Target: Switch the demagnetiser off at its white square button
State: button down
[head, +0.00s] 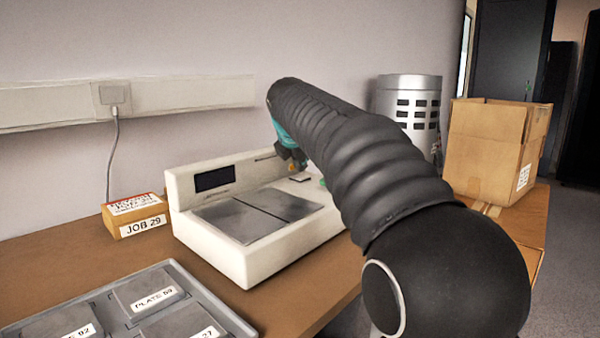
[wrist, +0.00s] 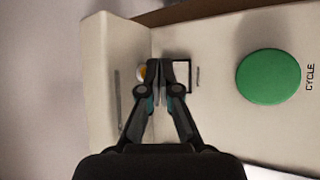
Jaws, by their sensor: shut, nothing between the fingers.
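The demagnetiser (head: 262,262) is a cream-white machine on the bench, with a raised back panel, a dark display and grey top plates. In the wrist view its white square button (wrist: 182,76) has a black border and sits just right of my fingertips. The fingers partly cover its left side. My gripper (wrist: 158,64) is shut and empty, with its tips over the line where the back panel meets the top. I cannot tell whether it touches. In the head view my arm hides most of the gripper (head: 298,160).
A big green CYCLE button (wrist: 273,77) lies right of the square one. A small amber-and-white lamp (wrist: 142,72) is left of my fingertips. A JOB 29 box (head: 136,217), a plate tray (head: 185,278), a perforated metal cylinder (head: 408,90) and a carton (head: 485,145) stand around.

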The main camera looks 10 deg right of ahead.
aim_at(300, 177)
jog(key=shift+r, duration=0.2)
notch_tip(300, 177, up, 2)
jog(key=p, duration=0.3)
jog(key=shift+r, duration=0.25)
jog(key=shift+r+p, duration=0.45)
jog(key=shift+r, duration=0.7)
